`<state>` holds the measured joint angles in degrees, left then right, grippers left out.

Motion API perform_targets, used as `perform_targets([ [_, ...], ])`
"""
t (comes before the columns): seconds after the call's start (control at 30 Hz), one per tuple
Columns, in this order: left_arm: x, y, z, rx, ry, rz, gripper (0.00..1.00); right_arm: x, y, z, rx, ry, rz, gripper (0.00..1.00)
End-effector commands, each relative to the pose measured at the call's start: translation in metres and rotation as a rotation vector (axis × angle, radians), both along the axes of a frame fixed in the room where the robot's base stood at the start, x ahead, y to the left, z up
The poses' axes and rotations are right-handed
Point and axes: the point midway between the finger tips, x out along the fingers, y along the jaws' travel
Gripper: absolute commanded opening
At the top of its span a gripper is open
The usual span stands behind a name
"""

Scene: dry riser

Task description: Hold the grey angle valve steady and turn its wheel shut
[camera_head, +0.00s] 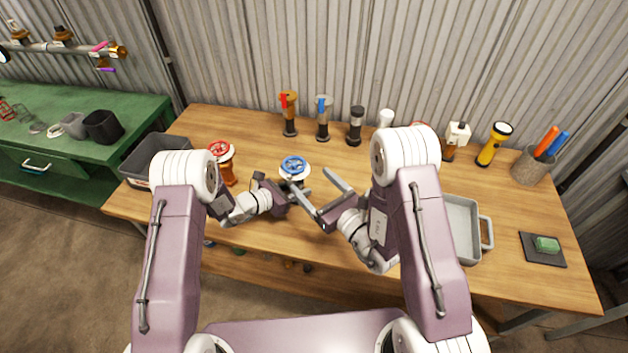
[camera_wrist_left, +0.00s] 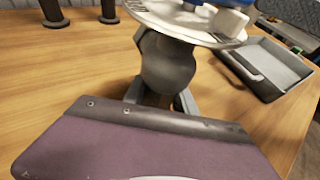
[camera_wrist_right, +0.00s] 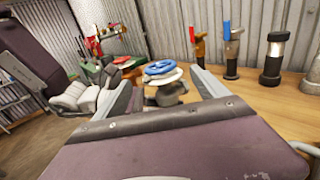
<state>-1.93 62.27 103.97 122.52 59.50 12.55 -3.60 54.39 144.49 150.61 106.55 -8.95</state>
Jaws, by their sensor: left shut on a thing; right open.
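The grey angle valve (camera_wrist_left: 168,66) stands on the table, with a white disc (camera_wrist_left: 185,22) and a blue wheel (camera_head: 293,165) on top. In the right wrist view its grey body (camera_wrist_right: 172,94) and blue wheel (camera_wrist_right: 160,67) show between my right fingers. My left gripper (camera_head: 292,192) is shut on the valve's body below the disc; the fingertips are partly hidden in the left wrist view. My right gripper (camera_head: 321,190) is open and empty, just right of the valve and in front of it, its fingers pointing toward it, apart from the wheel.
A red-wheeled valve (camera_head: 221,158) stands left of the grey one, beside a dark grey bin (camera_head: 142,180). Several valves and fittings line the back, including a red-handled one (camera_head: 289,113). A grey tray (camera_head: 462,230) lies right of my right arm. A yellow flashlight (camera_head: 493,145) stands at back right.

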Motion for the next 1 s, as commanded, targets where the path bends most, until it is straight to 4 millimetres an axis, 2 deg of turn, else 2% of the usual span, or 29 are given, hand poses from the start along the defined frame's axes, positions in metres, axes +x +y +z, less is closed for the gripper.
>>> perform_targets([
  [0.03,0.0,0.0,0.0,0.0,0.0,0.001,0.0,0.0,0.0,0.0,0.0,0.0,0.0,0.83],
  [0.07,0.0,0.0,0.0,0.0,0.0,0.001,0.35,0.0,0.0,0.0,0.0,0.0,0.0,0.83],
  [0.13,0.0,0.0,0.0,0.0,0.0,0.001,0.55,0.0,0.0,0.0,0.0,0.0,0.0,0.83],
  [0.17,0.0,0.0,0.0,0.0,0.0,0.001,0.58,0.0,0.0,0.0,0.0,0.0,0.0,0.83],
  [0.43,0.0,0.0,0.0,0.0,0.0,0.001,0.58,0.0,0.0,0.0,0.0,0.0,0.0,0.83],
  [0.53,-0.003,0.006,0.003,-0.001,-0.001,0.003,0.58,0.0,0.0,0.0,0.0,0.0,0.0,0.83],
  [0.83,-0.042,0.061,0.031,0.0,0.0,0.006,0.58,0.0,0.0,0.0,0.0,0.0,0.0,0.83],
  [1.0,-0.059,0.083,0.042,0.0,0.0,0.004,0.58,0.0,0.0,0.0,-0.001,0.001,0.0,0.83],
])
